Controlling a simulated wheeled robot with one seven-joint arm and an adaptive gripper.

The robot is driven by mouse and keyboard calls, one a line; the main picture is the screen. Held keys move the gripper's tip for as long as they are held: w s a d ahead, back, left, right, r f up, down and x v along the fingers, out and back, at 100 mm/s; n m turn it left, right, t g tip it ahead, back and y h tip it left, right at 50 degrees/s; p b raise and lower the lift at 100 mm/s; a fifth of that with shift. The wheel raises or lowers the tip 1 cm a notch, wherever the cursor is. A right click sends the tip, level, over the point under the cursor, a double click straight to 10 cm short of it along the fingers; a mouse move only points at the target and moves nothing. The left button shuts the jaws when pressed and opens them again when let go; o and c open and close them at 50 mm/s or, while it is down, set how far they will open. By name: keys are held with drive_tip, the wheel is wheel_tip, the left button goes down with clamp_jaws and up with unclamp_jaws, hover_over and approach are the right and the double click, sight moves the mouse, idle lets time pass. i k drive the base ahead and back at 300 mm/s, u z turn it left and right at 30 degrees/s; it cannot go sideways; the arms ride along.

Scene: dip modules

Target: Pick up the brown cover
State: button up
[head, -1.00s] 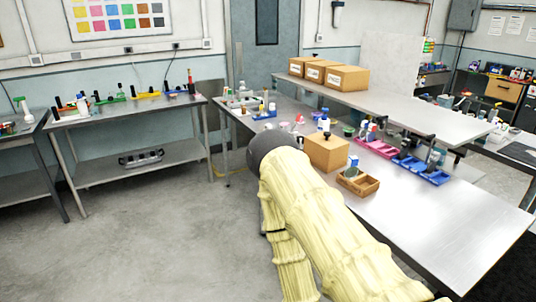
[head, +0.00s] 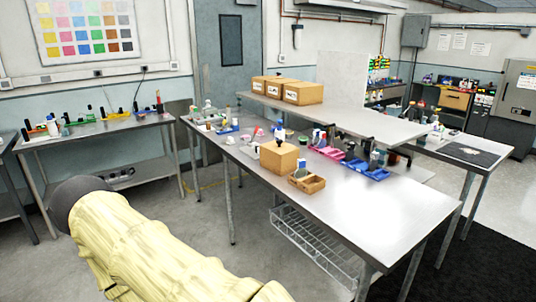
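I cannot make out a brown cover for certain. A brown cardboard box (head: 279,157) stands on the near metal table (head: 385,205), with a small dark thing on its top. A small brown open tray (head: 307,182) with items in it sits just in front of the box. My arm, in a pale yellow sleeve, reaches across the lower left, over the floor and apart from the table. My gripper itself does not show.
Blue bins (head: 365,170) and a pink bin (head: 327,151) hold small items. Several cardboard boxes stand on the raised shelf (head: 345,120). A wire basket (head: 315,245) hangs under the table. The table's front right is clear. A side bench (head: 95,132) stands at left.

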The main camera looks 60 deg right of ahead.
sight(278, 156)
drive_tip(key=z, duration=0.05)
drive_tip(key=i, duration=1.55)
drive_tip(key=z, duration=1)
drive_tip(key=i, duration=0.95)
drive_tip(key=z, duration=1.05)
